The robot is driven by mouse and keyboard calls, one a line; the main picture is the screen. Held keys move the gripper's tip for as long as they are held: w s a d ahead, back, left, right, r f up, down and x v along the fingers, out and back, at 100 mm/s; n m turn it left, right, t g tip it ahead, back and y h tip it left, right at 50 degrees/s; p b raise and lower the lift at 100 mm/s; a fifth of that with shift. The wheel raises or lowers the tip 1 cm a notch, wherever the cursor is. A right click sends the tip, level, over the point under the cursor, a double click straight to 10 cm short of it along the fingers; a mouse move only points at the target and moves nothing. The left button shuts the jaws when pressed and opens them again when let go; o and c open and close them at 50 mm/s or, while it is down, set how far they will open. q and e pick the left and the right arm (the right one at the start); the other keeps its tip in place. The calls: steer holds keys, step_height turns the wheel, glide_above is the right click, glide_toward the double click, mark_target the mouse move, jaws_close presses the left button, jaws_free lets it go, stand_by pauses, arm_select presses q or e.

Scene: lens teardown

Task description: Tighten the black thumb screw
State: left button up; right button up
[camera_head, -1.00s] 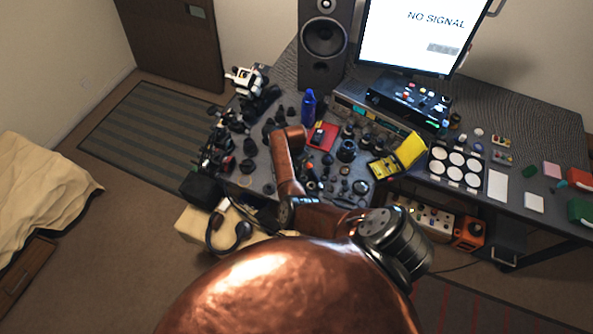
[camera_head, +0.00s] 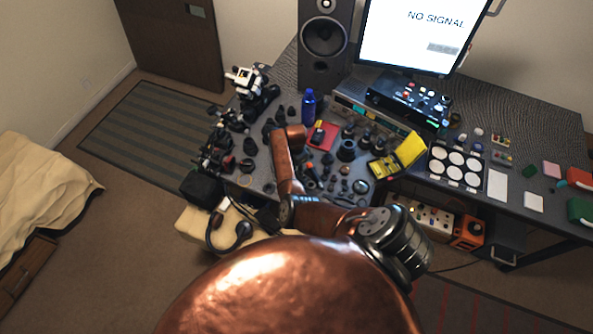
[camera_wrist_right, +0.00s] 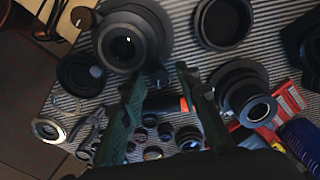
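In the right wrist view, a large black ring-shaped lens part (camera_wrist_right: 128,42) stands on the ribbed grey surface. A small black knob, which looks like the thumb screw (camera_wrist_right: 158,78), sticks out at its lower right edge. My right gripper (camera_wrist_right: 160,75) is open, its two dark green fingers apart with the knob in the gap between the tips. I cannot tell whether either finger touches it. In the head view my copper right arm reaches over the bench, and its gripper cannot be told apart from the dark parts there. My left gripper is not in view.
Several black rings and lens parts crowd the bench around the gripper. A blue bottle (camera_head: 308,104) and a red tray (camera_head: 323,136) are close by. A yellow case (camera_head: 410,149) stands farther right. A speaker (camera_head: 323,45) and monitor are at the back.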

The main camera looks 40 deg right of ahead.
stand_by(0.3)
step_height(320, 180, up, 12)
steer(key=shift+f, duration=0.1)
stand_by(0.4)
